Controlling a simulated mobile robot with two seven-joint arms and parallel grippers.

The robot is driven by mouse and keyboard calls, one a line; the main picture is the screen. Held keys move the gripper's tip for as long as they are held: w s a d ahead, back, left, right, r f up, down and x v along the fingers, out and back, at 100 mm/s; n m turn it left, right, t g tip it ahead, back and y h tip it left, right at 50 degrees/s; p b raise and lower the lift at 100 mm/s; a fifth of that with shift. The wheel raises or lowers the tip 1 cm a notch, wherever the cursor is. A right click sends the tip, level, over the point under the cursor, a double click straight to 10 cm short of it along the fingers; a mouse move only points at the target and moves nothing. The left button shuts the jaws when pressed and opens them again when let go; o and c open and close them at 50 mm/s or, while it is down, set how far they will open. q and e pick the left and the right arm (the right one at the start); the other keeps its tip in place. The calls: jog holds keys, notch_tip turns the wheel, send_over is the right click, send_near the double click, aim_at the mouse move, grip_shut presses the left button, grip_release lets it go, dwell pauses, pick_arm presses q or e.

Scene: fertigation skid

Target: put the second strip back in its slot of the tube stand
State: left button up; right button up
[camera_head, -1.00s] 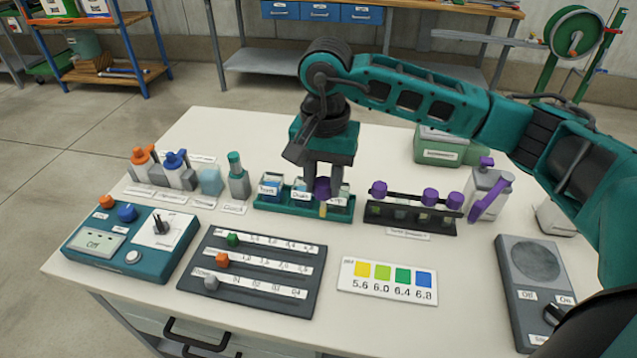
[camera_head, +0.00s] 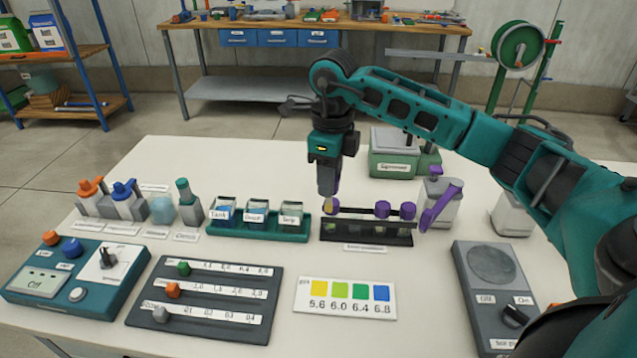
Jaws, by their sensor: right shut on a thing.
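The tube stand (camera_head: 368,238) is a dark rack with a top bar, right of centre on the table. Two purple-capped strips (camera_head: 382,209) (camera_head: 407,210) stand in its right part. Between the left end and these caps the bar shows a gap with no cap. My right gripper (camera_head: 328,192) is over the stand's left end, pointing down and shut on a strip. I cannot tell which strip this purple belongs to, nor whether the held strip touches the stand. My left gripper is not in view.
A teal tray (camera_head: 262,236) with several labelled jars stands left of the stand. Bottles (camera_head: 124,198) stand further left. A white dispenser with a purple lever (camera_head: 440,205) is close on the right. A colour chart (camera_head: 345,298) and slider board (camera_head: 205,298) lie in front.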

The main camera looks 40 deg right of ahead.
jog(key=d+f+m+b, duration=0.1)
jog(key=d+m, duration=0.7)
jog(key=m, duration=0.7)
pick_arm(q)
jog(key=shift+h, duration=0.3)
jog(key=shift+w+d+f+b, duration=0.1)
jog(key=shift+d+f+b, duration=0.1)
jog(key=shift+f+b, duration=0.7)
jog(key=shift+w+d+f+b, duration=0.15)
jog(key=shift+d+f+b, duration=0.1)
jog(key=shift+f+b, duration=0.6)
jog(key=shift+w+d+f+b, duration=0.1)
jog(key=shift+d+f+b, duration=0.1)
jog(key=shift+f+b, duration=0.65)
pick_arm(e)
jog(key=shift+w+a+f, duration=0.1)
jog(key=shift+f, duration=4.25)
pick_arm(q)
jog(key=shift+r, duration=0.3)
pick_arm(e)
jog(key=o, duration=0.8)
jog(key=shift+c, duration=0.2)
jog(key=shift+o, duration=1.4)
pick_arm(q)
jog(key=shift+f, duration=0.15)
pick_arm(e)
jog(key=shift+o, duration=0.2)
